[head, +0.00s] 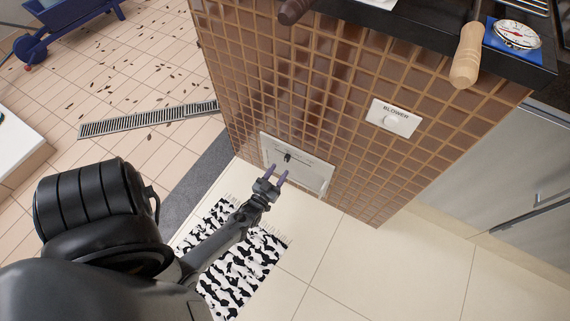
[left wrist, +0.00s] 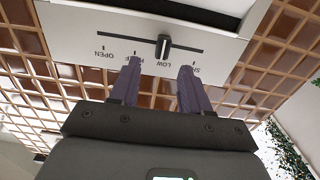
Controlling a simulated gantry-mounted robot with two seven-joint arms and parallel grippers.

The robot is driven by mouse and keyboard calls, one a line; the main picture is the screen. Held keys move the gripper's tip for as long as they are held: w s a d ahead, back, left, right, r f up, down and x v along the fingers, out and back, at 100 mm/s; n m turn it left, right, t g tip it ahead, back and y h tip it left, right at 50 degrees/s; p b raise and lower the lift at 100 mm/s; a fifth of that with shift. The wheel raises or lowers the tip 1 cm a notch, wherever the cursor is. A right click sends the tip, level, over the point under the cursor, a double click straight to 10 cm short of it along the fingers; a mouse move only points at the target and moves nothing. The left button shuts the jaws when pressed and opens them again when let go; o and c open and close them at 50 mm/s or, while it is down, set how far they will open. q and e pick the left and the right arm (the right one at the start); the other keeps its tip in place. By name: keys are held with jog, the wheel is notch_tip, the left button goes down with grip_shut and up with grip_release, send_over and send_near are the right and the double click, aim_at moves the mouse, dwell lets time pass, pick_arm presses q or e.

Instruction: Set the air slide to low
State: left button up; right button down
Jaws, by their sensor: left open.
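The air slide is a dark knob (left wrist: 163,46) in a slot on a pale plate (left wrist: 225,50), low on the tiled grill front. It also shows in the head view as a knob (head: 287,157) on the plate (head: 318,178). In the left wrist view the marks include OPEN at left and LOW right of the middle; two labels are partly hidden by my fingers. The knob stands by LOW; its exact alignment is unclear. My left gripper (left wrist: 160,66) is open and empty, with its purple fingertips just short of the knob, one to each side. It shows in the head view (head: 278,174).
A BLOWER switch plate (head: 393,118) is higher on the tiled front. A wooden handle (head: 467,56) and a dial gauge (head: 516,35) are at the dark counter's edge. A black-and-white mat (head: 235,270) lies under my left arm. The floor at right is clear.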

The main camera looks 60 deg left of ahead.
aim_at(286, 160)
pick_arm(q)
jog(key=shift+b+x, duration=0.6)
jog(key=shift+x, duration=0.65)
jog(key=shift+w+a+f+b, duration=0.25)
jog(key=shift+w+a+b, duration=0.15)
jog(key=shift+w+a, duration=0.3)
jog(key=shift+w, duration=0.1)
jog(key=shift+w+a+r, duration=0.2)
jog(key=shift+w+a, duration=0.05)
jog(key=shift+w, duration=0.25)
jog(key=shift+s, duration=0.1)
pick_arm(e)
jog(key=f, duration=0.3)
jog(key=shift+s+f, duration=0.1)
jog(key=shift+s, duration=0.25)
pick_arm(q)
jog(key=shift+s, duration=0.1)
jog(key=shift+c, duration=1.1)
jog(key=shift+d, duration=0.1)
grip_shut()
